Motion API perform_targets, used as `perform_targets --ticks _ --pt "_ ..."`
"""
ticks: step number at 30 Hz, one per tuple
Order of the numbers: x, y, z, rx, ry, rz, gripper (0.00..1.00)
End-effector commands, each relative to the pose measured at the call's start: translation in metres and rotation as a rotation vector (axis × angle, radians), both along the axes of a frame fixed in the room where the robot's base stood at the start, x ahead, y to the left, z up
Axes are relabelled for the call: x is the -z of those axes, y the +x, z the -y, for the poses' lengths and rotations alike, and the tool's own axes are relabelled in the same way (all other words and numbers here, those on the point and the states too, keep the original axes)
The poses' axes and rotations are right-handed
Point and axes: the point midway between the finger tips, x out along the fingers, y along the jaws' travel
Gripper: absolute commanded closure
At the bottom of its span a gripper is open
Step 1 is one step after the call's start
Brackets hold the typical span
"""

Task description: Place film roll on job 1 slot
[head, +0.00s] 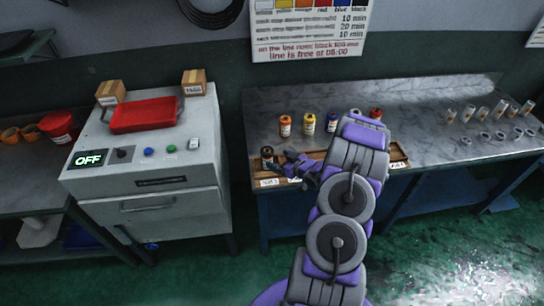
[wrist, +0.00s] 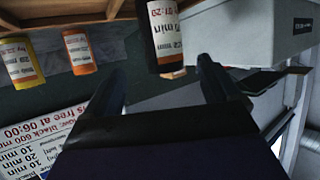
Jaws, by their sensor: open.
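A dark film roll (head: 267,155) with a white label stands at the left end of the wooden slot rack (head: 400,163), on the bench's front edge. In the wrist view, which is upside down, the dark roll (wrist: 166,38) is just beyond and between the fingertips. My gripper (head: 281,166) is at the rack's left end, right beside the roll. In the wrist view my gripper (wrist: 160,78) is open, its fingers apart and empty. White slot labels (head: 268,182) run along the rack's front; their numbers are too small to read. My arm hides the rack's middle.
Orange (head: 285,125), yellow (head: 308,123), blue (head: 332,122) and red (head: 376,114) canisters stand behind the rack. A grey machine (head: 150,165) with a red tray (head: 145,115) and an OFF display is at left.

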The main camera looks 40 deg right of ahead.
Motion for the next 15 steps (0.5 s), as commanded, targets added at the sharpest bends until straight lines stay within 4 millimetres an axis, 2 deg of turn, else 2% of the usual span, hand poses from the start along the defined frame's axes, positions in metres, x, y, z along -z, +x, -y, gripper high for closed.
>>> perform_targets --ticks 3,6,10,15 --pt "-0.01 -0.019 -0.001 0.002 0.0 -0.002 0.11" --pt "-0.014 -0.028 -0.002 0.0 -0.002 -0.002 0.11" --pt "-0.015 -0.035 0.0 -0.001 -0.001 -0.001 0.11" --pt "-0.017 -0.034 0.001 -0.003 -0.007 -0.015 0.11"
